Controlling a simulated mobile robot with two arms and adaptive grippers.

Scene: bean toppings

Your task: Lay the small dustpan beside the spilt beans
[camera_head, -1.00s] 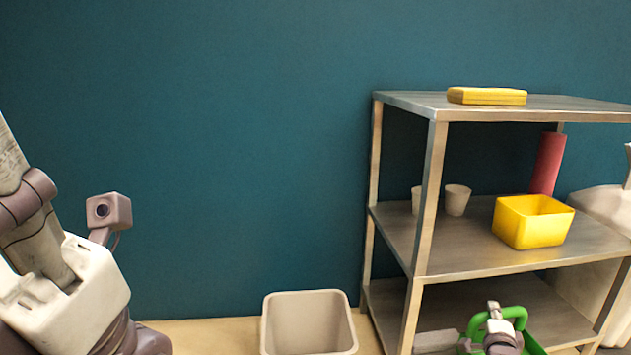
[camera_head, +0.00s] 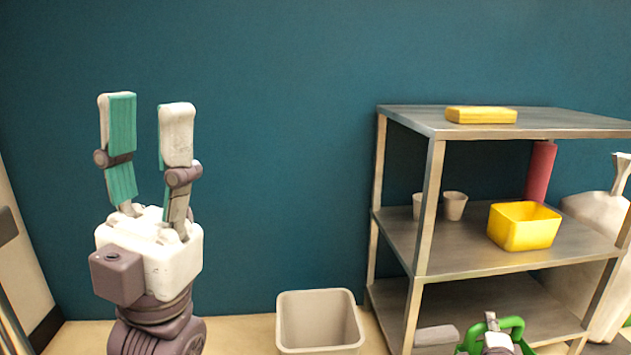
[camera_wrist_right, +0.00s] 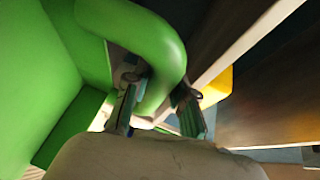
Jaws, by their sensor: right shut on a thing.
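The green dustpan (camera_head: 513,325) shows at the bottom edge of the head view, in front of the lowest shelf; most of it is cut off. In the right wrist view its thick curved handle (camera_wrist_right: 165,45) runs between the two fingers of my right gripper (camera_wrist_right: 160,92), which is shut on it. The broad green body (camera_wrist_right: 35,75) fills the left of that view. My left gripper (camera_head: 147,102) points upward at the left of the head view, open and empty, far from the dustpan. No spilt beans are in view.
A metal shelf rack (camera_head: 430,200) stands right, holding a yellow bin (camera_head: 522,228), cups (camera_head: 454,206), a red cylinder (camera_head: 540,170) and a yellow block (camera_head: 481,115). A beige waste bin (camera_head: 320,322) stands left of it. Floor (camera_head: 240,333) between left arm and bin is clear.

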